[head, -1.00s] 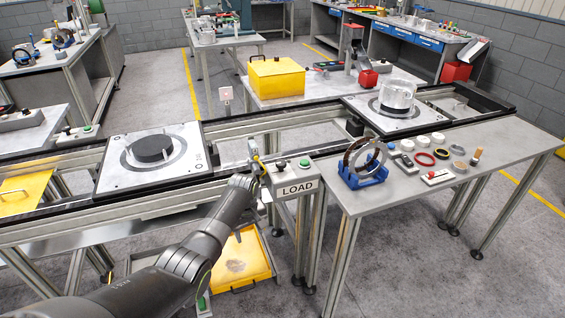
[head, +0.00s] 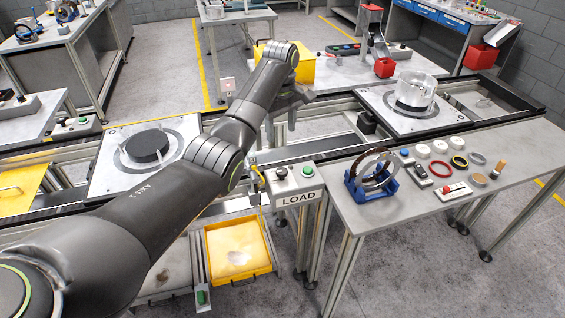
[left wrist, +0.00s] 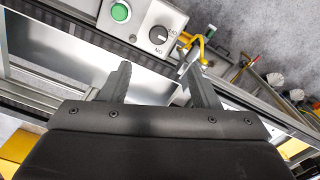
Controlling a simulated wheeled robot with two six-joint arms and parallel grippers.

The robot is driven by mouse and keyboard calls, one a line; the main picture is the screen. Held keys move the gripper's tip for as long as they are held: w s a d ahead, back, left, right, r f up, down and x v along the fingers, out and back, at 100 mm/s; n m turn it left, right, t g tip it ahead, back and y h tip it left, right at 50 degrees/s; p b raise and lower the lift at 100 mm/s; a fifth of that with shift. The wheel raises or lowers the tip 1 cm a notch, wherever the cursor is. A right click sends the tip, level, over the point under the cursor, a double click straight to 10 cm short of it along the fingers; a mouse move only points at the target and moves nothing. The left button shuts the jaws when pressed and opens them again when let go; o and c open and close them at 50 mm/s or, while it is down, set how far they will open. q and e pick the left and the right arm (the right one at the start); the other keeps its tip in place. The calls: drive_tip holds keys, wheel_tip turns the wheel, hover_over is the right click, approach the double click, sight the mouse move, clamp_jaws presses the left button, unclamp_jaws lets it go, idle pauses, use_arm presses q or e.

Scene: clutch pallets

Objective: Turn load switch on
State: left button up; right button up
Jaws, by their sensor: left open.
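The load switch box (head: 293,182) is a grey box with a LOAD label on its front. On top are a black rotary switch (head: 281,172) and a green button (head: 308,170). In the left wrist view the switch knob (left wrist: 158,34) sits at the top beside the green button (left wrist: 120,11), with ON/OFF lettering near it. I cannot tell its setting for sure. My left gripper (head: 283,124) hangs fingers down beyond the box, over the rail area, apart from the switch. Its fingers (left wrist: 157,88) are spread and empty. My right gripper is out of view.
A yellow cable (head: 258,176) runs beside the box's left side. A pallet with a black disc (head: 148,147) lies left on the conveyor. The table at right holds a blue stand with rings (head: 373,174) and small parts. A yellow bin (head: 240,250) sits below.

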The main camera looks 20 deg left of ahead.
sight(282, 171)
use_arm(q)
drive_tip(key=f, duration=0.5)
drive_tip(key=f+p, duration=0.1)
drive_tip(key=f, duration=0.5)
drive_tip(key=shift+w+f, duration=0.2)
drive_tip(key=shift+f, duration=0.05)
wheel_tip(282, 171, down, 2)
drive_tip(key=shift+f, duration=0.8)
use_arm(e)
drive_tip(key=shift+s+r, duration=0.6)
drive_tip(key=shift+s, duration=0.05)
